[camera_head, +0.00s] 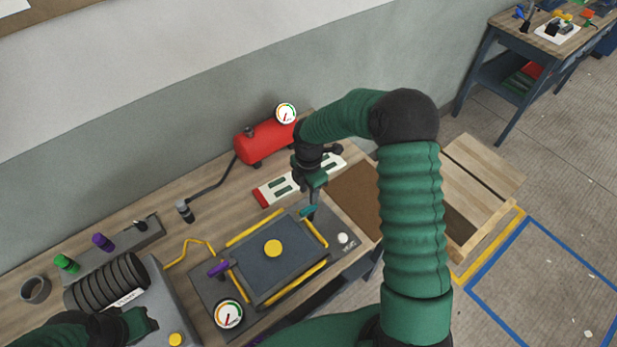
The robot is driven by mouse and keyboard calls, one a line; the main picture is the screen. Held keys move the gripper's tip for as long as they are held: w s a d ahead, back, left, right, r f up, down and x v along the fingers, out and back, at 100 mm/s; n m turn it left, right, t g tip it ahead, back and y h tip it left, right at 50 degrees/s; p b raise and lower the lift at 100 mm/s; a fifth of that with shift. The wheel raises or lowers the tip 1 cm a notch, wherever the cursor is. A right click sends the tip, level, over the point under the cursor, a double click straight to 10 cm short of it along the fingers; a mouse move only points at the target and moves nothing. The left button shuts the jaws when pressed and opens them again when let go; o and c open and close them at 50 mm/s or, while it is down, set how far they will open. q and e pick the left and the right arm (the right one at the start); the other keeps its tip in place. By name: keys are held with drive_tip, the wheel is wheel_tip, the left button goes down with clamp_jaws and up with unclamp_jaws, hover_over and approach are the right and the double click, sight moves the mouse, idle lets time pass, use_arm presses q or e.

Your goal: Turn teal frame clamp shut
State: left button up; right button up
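The teal clamp handle (307,211) sits at the upper right corner of the dark grey mould frame (262,284), which has yellow edge strips and a yellow centre knob (273,248). A purple clamp handle (219,268) is on the frame's left side. My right gripper (313,206) points down right at the teal handle, its fingers beside or over it; contact and finger gap are too small to tell. My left gripper (147,323) is at the lower left, near the black ribbed roll, partly cut off by its arm.
A gauge (228,315) stands at the frame's front left. A red compressor tank (265,143) and a red-white tray (284,185) with green pieces lie behind it. A black ribbed roll (107,282) is at left. A wooden crate (485,172) stands at right.

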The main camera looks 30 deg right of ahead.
use_arm(q)
drive_tip(key=shift+f+b, duration=0.4)
drive_tip(key=shift+f, duration=0.2)
use_arm(e)
wheel_tip(320, 180, up, 10)
drive_tip(key=shift+f, duration=0.25)
